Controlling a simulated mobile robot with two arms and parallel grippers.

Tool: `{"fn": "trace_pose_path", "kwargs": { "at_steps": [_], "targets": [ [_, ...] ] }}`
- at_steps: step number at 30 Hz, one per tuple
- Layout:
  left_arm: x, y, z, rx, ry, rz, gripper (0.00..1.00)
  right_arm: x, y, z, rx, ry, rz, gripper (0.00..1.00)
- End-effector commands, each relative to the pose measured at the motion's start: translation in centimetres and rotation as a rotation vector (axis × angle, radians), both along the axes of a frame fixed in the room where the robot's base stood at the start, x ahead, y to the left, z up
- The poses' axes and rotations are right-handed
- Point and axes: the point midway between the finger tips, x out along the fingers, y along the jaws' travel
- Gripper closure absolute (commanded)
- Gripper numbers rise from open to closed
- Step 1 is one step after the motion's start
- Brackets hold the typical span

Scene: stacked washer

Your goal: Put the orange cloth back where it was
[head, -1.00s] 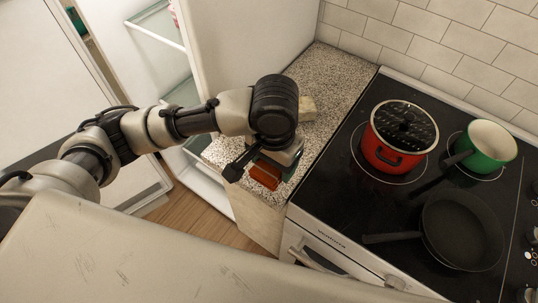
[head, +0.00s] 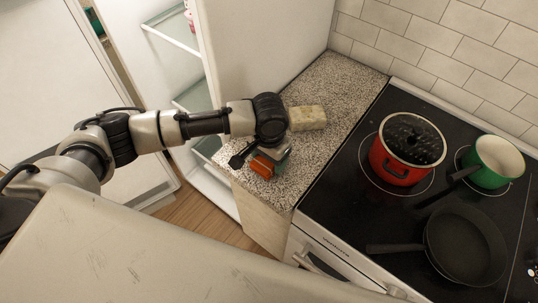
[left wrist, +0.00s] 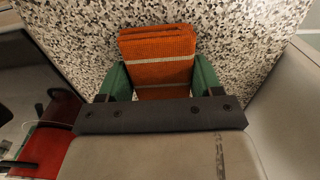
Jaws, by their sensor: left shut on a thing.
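The orange cloth (head: 263,166) is a small folded piece with a pale stripe, at the front part of the speckled counter (head: 335,85). My left gripper (head: 268,163) is shut on it. In the left wrist view, the cloth (left wrist: 158,45) sits between the green fingers of my left gripper (left wrist: 160,80), with its far end sticking out over the speckled surface. I cannot tell whether the cloth touches the counter or hangs just above it. My right gripper is in neither view.
A beige block (head: 307,118) lies on the counter behind my gripper. To the right, the black cooktop holds a red pot (head: 390,160), a green pot (head: 492,165) and a dark pan (head: 465,245). An open fridge with glass shelves (head: 190,95) stands left. The back counter is clear.

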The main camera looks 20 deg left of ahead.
Motion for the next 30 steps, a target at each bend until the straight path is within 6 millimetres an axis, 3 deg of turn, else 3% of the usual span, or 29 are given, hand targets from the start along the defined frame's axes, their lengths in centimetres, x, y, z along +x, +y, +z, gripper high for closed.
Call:
{"fn": "trace_pose_path", "kwargs": {
  "at_steps": [7,8,12,23,30],
  "targets": [
    [0.0,0.0,-0.2,-0.001,0.001,0.001,0.57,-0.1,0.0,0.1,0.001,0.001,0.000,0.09],
    [0.0,0.0,-0.2,-0.001,0.001,0.000,0.32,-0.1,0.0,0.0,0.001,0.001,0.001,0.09],
    [0.0,0.0,-0.2,0.000,0.000,0.000,0.10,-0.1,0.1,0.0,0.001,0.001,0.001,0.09],
    [0.0,0.0,0.3,0.000,-0.001,0.000,0.09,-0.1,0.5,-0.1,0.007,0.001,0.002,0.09],
    [0.1,0.0,4.4,-0.002,-0.003,-0.001,0.09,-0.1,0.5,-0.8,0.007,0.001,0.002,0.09]
  ]
}}
